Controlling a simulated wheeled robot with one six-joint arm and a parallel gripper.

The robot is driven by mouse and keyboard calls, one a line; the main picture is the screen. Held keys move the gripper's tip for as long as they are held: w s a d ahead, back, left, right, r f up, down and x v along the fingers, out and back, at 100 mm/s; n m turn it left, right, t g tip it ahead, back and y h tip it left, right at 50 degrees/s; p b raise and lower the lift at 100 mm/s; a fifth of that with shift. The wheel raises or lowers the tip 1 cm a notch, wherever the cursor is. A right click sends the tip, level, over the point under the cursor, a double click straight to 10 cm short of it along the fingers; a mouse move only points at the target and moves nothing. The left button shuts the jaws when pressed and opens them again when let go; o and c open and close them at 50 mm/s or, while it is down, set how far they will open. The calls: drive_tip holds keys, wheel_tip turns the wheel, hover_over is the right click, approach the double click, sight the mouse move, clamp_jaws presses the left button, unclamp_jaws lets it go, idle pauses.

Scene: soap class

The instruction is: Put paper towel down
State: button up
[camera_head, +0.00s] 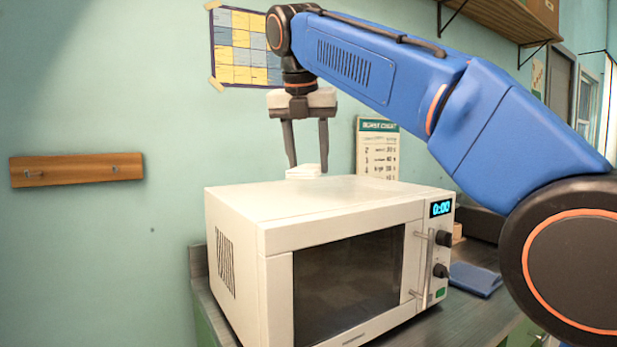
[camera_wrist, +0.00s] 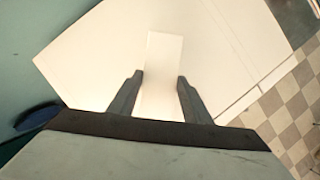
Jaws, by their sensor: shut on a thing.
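The paper towel (camera_head: 303,172) is a small, flat white piece at the fingertips of my gripper (camera_head: 308,167). It is at the back of the microwave's top, and I cannot tell whether it touches the surface. In the wrist view the paper towel (camera_wrist: 163,75) is a pale upright rectangle between the two dark fingers of my gripper (camera_wrist: 158,82). My gripper points down and is shut on it. The white microwave (camera_head: 330,212) has its door closed and its display lit. Its pale top fills much of the wrist view (camera_wrist: 225,60).
The microwave stands on a dark counter (camera_head: 455,325). A folded blue cloth (camera_head: 475,279) lies to its right. A wooden hook rail (camera_head: 77,170) and a printed chart (camera_head: 377,148) are on the wall behind. The rest of the microwave top looks clear.

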sight(308, 193)
drive_tip(key=shift+f, duration=1.9)
drive_tip(key=shift+f, duration=0.2)
drive_tip(key=shift+f, duration=0.15)
drive_tip(key=o, duration=1)
drive_tip(key=shift+f, duration=0.1)
drive_tip(key=shift+c, duration=0.2)
